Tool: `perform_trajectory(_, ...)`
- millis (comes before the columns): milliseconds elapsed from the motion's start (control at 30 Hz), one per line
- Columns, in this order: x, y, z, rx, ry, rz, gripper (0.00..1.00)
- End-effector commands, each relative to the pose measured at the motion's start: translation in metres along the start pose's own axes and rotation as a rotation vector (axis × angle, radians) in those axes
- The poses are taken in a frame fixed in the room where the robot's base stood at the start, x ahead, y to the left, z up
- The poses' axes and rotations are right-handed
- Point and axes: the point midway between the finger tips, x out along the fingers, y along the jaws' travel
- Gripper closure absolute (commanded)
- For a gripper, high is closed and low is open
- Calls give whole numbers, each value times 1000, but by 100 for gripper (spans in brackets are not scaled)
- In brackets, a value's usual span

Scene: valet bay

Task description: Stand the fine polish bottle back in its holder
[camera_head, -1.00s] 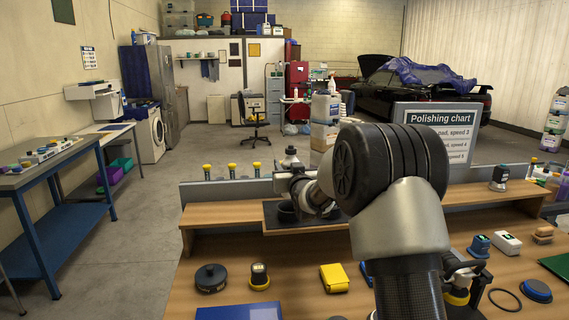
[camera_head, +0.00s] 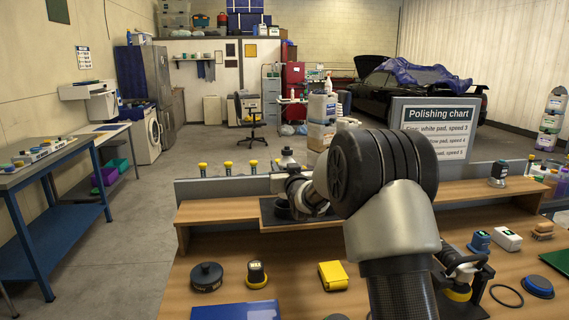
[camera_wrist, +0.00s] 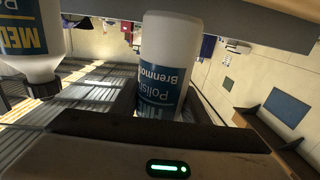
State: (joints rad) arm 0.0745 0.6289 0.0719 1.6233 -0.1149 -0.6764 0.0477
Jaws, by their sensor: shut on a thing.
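The white bottle (camera_wrist: 165,55) has a blue label reading "Polish" and "Brenmor…". In the wrist view it stands out between the jaws of my gripper (camera_wrist: 160,112), which is shut on it. The bottle's near end is hidden behind the gripper body. In the head view my gripper (camera_head: 302,193) is over the dark mat (camera_head: 268,215) on the raised shelf, largely hidden by my arm. A black ring-shaped piece (camera_head: 283,208) shows there beside it; I cannot tell whether it is the holder. A second white bottle, labelled "MED…" (camera_wrist: 30,38), is apart from the gripper, at left in the wrist view.
A panel (camera_head: 225,188) runs behind the shelf (camera_head: 220,211), with several yellow-topped pieces along it. The Polishing chart (camera_head: 437,130) stands at right. On the desk are a black disc (camera_head: 206,277), a yellow block (camera_head: 333,275) and a blue disc (camera_head: 538,287).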

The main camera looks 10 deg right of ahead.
Motion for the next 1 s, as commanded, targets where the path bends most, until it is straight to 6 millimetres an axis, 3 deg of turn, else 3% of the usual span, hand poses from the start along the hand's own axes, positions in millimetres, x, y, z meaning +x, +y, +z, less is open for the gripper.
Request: perform_trajectory(1000,-1,0,11,0,4,0,86)
